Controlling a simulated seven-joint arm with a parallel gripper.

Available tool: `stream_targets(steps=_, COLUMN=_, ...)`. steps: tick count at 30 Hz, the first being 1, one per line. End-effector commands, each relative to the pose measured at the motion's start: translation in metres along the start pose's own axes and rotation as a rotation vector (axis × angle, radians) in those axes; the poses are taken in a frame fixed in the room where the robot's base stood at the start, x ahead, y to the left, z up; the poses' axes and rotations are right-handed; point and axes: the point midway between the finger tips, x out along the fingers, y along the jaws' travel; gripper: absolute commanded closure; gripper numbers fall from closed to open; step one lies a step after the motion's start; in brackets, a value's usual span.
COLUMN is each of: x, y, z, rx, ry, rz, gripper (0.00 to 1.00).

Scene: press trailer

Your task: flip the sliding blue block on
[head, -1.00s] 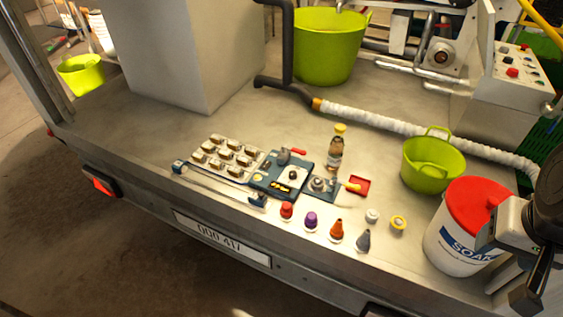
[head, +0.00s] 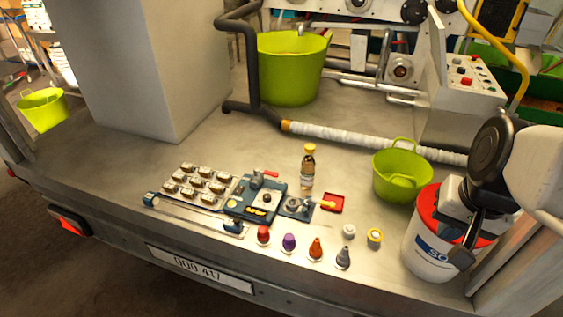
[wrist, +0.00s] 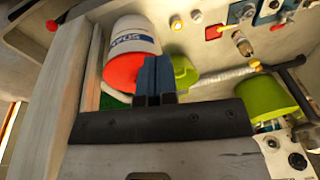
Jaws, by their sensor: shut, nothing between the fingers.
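A thin metal rail (head: 190,213) lies along the front edge of the trailer bed in the head view. A blue block (head: 150,199) sits at its left end and another blue piece (head: 233,226) at its right end; I cannot tell which one slides. My gripper (head: 462,257) is at the right, in front of the white bucket, far from the rail. In the wrist view my gripper's blue fingers (wrist: 155,78) are together and empty, in front of the bucket's red lid. The rail is not visible in the wrist view.
A grid of small switches (head: 196,184), a blue latch panel (head: 255,198), a bottle (head: 307,170) and several coloured knobs (head: 289,243) stand near the rail.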

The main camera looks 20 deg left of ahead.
Motion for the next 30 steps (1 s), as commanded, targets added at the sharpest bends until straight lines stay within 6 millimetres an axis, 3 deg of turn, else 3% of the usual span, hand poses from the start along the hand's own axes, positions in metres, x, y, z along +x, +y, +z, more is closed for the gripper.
stream_targets(steps=12, x=0.034, y=-0.055, z=-0.043, rx=0.140, ry=-0.109, rz=-0.101, gripper=1.00)
stream_targets(steps=30, x=0.096, y=-0.140, z=-0.091, rx=0.364, ry=-0.280, rz=-0.197, gripper=1.00)
